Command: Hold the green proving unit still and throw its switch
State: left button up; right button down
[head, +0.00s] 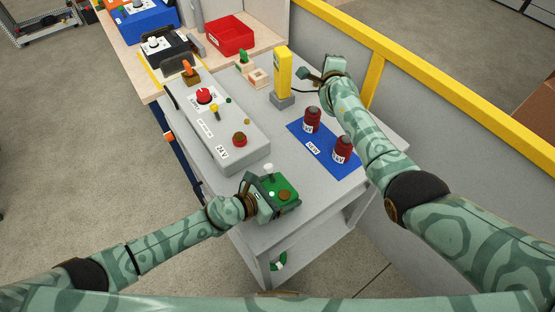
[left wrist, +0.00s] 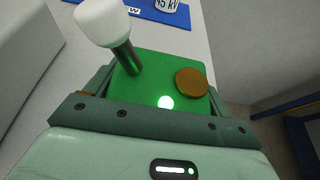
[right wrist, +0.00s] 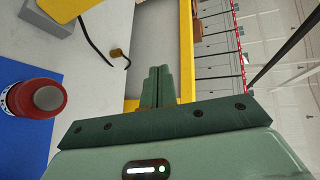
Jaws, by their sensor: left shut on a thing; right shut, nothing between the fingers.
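The green proving unit (head: 281,192) stands at the near end of the grey table. It has a white-knobbed switch lever (head: 268,171), a round brown button and a lit lamp on top. In the left wrist view the unit (left wrist: 150,85) sits between my left fingers, and its lever (left wrist: 118,40) leans toward the upper left. My left gripper (head: 264,198) is shut on the unit from its left side. My right gripper (head: 312,73) is shut and empty, near the yellow tester, far from the unit; its closed fingers (right wrist: 158,86) show in the right wrist view.
A grey 24 V box (head: 215,125) with knobs stands left of the unit. A blue mat (head: 320,160) holds two red cylinders (head: 342,149). A yellow tester (head: 282,72) stands beyond them. A red tray (head: 230,35) is at the back. A yellow rail (head: 400,65) runs along the right.

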jog(key=s+a+f+n+g+y, duration=0.15)
jog(key=s+a+n+y, duration=0.35)
jog(key=s+n+y, duration=0.6)
jog(key=s+f+n+g+y, duration=0.3)
jog(key=s+f+g, duration=0.5)
jog(key=s+g, duration=0.3)
jog(key=shift+d+f+y, duration=0.15)
jog(key=shift+d+y, duration=0.05)
jog(key=shift+y, duration=0.1)
